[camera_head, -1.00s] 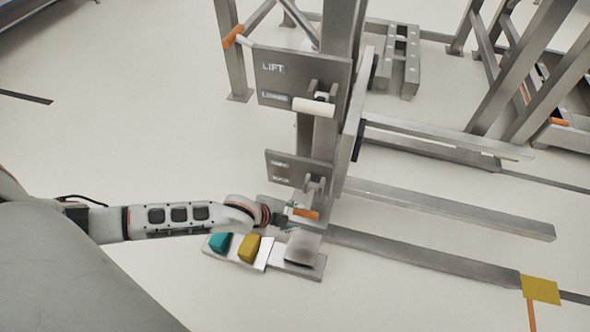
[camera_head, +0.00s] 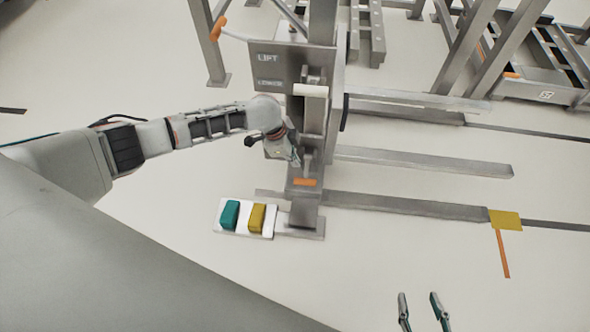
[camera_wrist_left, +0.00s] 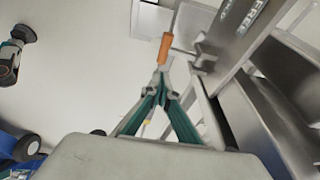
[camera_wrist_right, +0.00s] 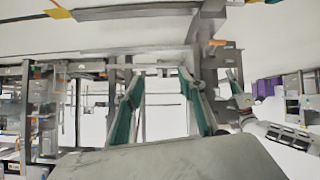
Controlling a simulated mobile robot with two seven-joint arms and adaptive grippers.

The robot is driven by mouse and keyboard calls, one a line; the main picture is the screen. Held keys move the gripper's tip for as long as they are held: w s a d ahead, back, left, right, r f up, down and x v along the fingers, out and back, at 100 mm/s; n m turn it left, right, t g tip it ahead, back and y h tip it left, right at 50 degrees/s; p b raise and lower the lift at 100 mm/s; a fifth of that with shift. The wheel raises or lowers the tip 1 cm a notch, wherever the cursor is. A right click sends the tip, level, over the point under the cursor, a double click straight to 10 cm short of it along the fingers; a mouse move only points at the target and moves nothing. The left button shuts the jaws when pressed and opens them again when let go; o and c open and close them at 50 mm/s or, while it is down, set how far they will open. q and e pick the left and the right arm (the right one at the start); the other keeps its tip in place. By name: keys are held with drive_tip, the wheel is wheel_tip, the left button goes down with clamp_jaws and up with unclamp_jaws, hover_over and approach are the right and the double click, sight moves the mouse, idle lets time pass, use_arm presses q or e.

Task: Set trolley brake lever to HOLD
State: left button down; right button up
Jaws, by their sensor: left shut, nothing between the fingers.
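The brake lever has an orange handle (camera_head: 305,182) low on the grey trolley column. Its handle shows in the left wrist view (camera_wrist_left: 165,48), just beyond my fingertips. A grey plate (camera_wrist_left: 240,25) beside it reads FREE; my left gripper hides most of that plate in the head view. My left gripper (camera_head: 296,160) is shut and empty, close to the lever; I cannot tell whether it touches. It also shows in the left wrist view (camera_wrist_left: 161,80). My right gripper (camera_head: 420,297) is open and empty over the floor at the lower right, away from the lever.
A LIFT plate (camera_head: 290,68) with a white-handled lever (camera_head: 310,90) stands above the brake lever. A pedal block with a teal pedal (camera_head: 230,214) and a yellow pedal (camera_head: 257,217) lies below. Metal rails (camera_head: 400,205) run right.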

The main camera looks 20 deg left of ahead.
use_arm(q)
drive_tip(key=b, duration=0.3)
approach(305, 181)
drive_tip(key=d+f, duration=0.2)
drive_tip(key=f+b, duration=0.1)
drive_tip(key=f, duration=0.1)
drive_tip(key=f+b, duration=0.1)
drive_tip(key=f, duration=0.1)
drive_tip(key=shift+w+f+b, duration=0.1)
drive_tip(key=shift+w+b, duration=0.15)
drive_tip(key=shift+b, duration=0.05)
drive_tip(key=shift+w+f, duration=0.1)
drive_tip(key=shift+w, duration=0.25)
use_arm(e)
drive_tip(key=w+a+r+m+t+y, duration=0.1)
drive_tip(key=w+a+r, duration=0.1)
drive_tip(key=a, duration=0.3)
drive_tip(key=shift+w+r+y, duration=0.15)
drive_tip(key=shift+r+y, duration=0.15)
drive_tip(key=shift+r, duration=0.1)
drive_tip(key=shift+f, duration=0.1)
